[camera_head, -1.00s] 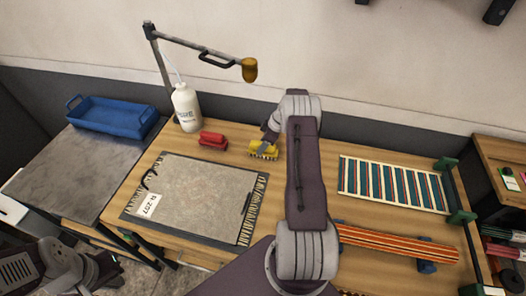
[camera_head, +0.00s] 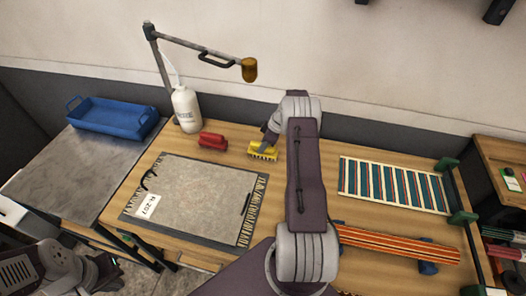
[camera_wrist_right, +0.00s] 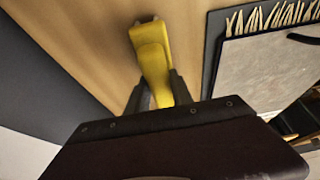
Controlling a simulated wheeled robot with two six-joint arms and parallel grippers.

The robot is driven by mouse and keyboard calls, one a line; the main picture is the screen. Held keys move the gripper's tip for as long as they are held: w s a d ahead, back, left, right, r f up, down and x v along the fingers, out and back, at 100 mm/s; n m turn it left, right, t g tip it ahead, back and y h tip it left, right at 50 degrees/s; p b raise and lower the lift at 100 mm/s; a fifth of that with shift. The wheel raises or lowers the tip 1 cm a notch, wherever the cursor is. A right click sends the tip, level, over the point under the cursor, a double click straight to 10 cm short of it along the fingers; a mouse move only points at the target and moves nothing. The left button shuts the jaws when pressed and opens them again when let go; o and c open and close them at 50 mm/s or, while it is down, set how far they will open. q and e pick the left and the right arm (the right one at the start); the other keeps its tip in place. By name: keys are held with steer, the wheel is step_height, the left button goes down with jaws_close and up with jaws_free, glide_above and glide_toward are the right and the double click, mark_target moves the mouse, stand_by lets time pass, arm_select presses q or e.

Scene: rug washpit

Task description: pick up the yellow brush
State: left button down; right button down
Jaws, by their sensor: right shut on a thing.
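The yellow brush (camera_head: 260,153) is on the wooden table near its back edge, right of a red brush. My right gripper (camera_head: 267,142) reaches down to it from above. In the right wrist view the yellow brush (camera_wrist_right: 152,52) sticks out from between the two dark fingers of my right gripper (camera_wrist_right: 160,92), which are shut on it. I see no clear gap between the brush and the table. My left gripper (camera_head: 103,272) is low at the left, away from the brush, and its fingers are too unclear to read.
A red brush (camera_head: 212,141) and a white bottle (camera_head: 186,108) stand nearby under a lamp arm (camera_head: 205,48). A grey rug (camera_head: 200,198) lies in front. A striped rug (camera_head: 393,185) is at the right. A blue tray (camera_head: 112,117) sits on the left table.

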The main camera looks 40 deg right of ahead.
steer(key=shift+r+p, duration=0.5)
steer(key=shift+p, duration=0.25)
step_height(320, 180, up, 3)
steer(key=shift+w+d+r+b, duration=0.1)
steer(key=shift+b, duration=1)
steer(key=s+a+r+b, duration=0.2)
steer(key=s+r, duration=0.5)
steer(key=s, duration=0.4)
steer(key=shift+s+r+b, duration=0.15)
steer(key=shift+s+b, duration=0.2)
steer(key=shift+b, duration=0.25)
steer(key=c, duration=2.1)
jaws_free()
jaws_close()
